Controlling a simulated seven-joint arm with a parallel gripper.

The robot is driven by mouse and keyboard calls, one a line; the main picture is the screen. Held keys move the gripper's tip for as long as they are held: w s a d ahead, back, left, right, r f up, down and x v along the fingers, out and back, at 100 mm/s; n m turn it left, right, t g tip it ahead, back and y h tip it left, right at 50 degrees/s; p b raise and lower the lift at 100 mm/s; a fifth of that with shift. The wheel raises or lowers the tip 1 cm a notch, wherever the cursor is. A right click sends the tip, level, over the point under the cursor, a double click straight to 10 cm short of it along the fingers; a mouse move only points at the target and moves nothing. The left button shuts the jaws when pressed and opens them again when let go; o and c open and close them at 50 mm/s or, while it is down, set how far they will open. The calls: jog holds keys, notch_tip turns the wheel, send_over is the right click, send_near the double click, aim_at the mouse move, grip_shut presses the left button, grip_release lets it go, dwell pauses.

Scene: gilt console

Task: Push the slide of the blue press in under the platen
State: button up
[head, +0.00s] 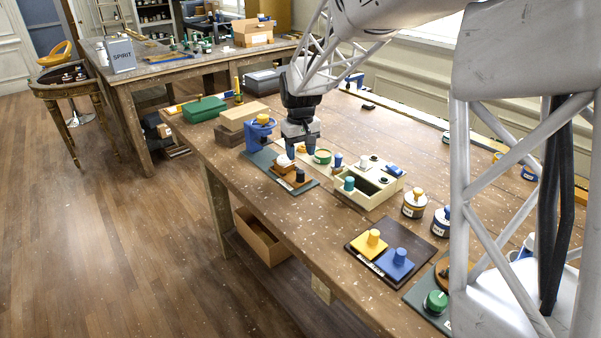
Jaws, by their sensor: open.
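The blue press (259,135) stands on a dark green base (262,158) near the left edge of the table, with a yellow knob on top. Its brown wooden slide (289,181) sits out in front of the press, toward the camera side, with a black knob (300,175) and a white rounded piece (284,160) by it. My gripper (303,160) points down just behind and right of the slide, with its fingers apart and nothing seen between them. Whether a finger touches the slide or its knob I cannot tell.
A cream divided box (368,197) with small items stands right of the slide. A green case (204,109) and stacked boxes (249,117) lie behind the press. Labelled jars (414,203) and a dark tray (383,233) with yellow and blue blocks stand nearer.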

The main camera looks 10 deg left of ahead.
aim_at(300, 172)
jog(key=shift+f, duration=3.8)
grip_shut()
